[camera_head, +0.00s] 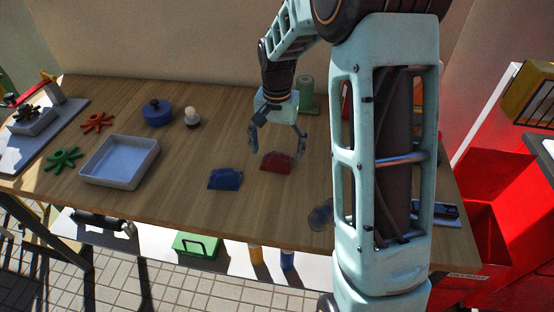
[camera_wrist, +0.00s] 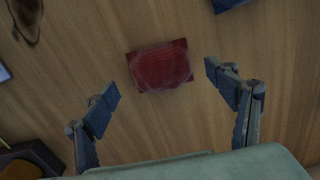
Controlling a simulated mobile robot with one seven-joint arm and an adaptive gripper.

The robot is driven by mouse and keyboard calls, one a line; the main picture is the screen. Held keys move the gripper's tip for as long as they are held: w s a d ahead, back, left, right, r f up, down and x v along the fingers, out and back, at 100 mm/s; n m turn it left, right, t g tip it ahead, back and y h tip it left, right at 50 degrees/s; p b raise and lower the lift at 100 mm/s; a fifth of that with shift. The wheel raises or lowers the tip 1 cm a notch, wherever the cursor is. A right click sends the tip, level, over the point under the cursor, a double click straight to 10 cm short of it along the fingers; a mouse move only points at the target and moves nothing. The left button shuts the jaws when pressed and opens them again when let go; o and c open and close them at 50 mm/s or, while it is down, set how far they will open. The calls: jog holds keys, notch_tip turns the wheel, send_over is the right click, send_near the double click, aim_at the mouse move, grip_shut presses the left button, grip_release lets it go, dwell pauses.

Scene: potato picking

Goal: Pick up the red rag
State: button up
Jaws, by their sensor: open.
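The red rag (camera_head: 276,162) lies on the wooden table near its middle in the head view. In the wrist view the rag (camera_wrist: 160,66) is a dark red folded shape on bare wood, at the top centre. My gripper (camera_head: 276,146) is open and empty above the table, close to the rag. In the wrist view its two fingers (camera_wrist: 162,90) are spread wide, one on each side of the rag and a little below it in the picture. The fingers do not appear to touch the rag.
A blue rag (camera_head: 226,179) lies left of the red one; its edge shows in the wrist view (camera_wrist: 228,3). A pale tray (camera_head: 120,183), a blue pot (camera_head: 157,114) and a white-topped object (camera_head: 192,117) stand further left. A green cylinder (camera_head: 307,94) stands behind my gripper.

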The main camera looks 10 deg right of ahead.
jog(key=shift+w+f, duration=0.1)
jog(key=shift+f, duration=1.35)
jog(key=shift+c, duration=0.5)
jog(key=c, duration=1.1)
jog(key=shift+o, duration=0.2)
jog(key=shift+r, duration=0.2)
jog(key=shift+r, duration=0.3)
notch_tip(320, 180, up, 2)
jog(key=s+d+r+b, duration=0.1)
jog(key=s+d+r, duration=0.7)
jog(key=s+r, duration=0.2)
jog(key=shift+s+d, duration=0.3)
jog(key=shift+s, duration=0.25)
